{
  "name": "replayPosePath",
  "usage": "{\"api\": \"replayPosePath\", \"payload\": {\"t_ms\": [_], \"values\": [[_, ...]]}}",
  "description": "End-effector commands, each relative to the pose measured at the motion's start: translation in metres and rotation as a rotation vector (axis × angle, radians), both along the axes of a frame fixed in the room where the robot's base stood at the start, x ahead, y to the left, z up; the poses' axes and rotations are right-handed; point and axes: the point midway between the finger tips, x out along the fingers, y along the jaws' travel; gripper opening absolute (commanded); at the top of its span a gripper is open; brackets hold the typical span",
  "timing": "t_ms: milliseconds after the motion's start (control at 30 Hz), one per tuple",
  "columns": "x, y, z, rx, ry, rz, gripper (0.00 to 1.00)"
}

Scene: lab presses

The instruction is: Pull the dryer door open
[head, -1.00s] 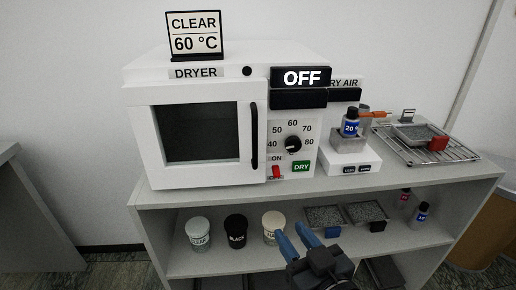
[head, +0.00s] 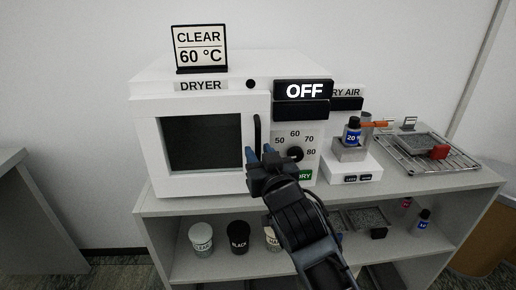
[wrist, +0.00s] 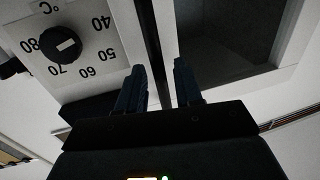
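The white dryer (head: 145,108) stands on the shelf unit. Its door (head: 215,184) with a dark window (head: 203,143) looks shut. A black vertical handle (head: 257,134) runs along the door's right edge. My gripper (head: 260,155) is in front of the handle's lower part and hides it in the head view. In the wrist view, my gripper (wrist: 160,88) has its blue fingers apart, one on either side of the dark handle bar (wrist: 158,45). I cannot tell whether the fingers touch it. The display (head: 304,90) reads OFF.
A dial (head: 294,153) and a green DRY label (head: 305,175) are right of the handle, close to my gripper. A small blue bottle (head: 352,131) stands on a white device further right. A wire rack (head: 400,158) holds a tray. Jars (head: 238,238) stand on the lower shelf.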

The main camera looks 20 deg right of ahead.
Motion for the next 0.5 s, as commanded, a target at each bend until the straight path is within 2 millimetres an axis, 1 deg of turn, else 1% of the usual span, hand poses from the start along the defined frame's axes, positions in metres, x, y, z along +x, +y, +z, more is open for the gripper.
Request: {"api": "replayPosePath", "payload": {"t_ms": [33, 200, 467, 500], "values": [[0.006, -0.001, 0.001, 0.0, 0.0, -0.001, 0.35], [0.015, -0.002, 0.0, 0.0, -0.001, 0.0, 0.35], [0.016, -0.002, 0.0, -0.001, -0.001, 0.0, 0.35], [0.016, -0.002, 0.0, -0.001, -0.001, 0.0, 0.31]]}}
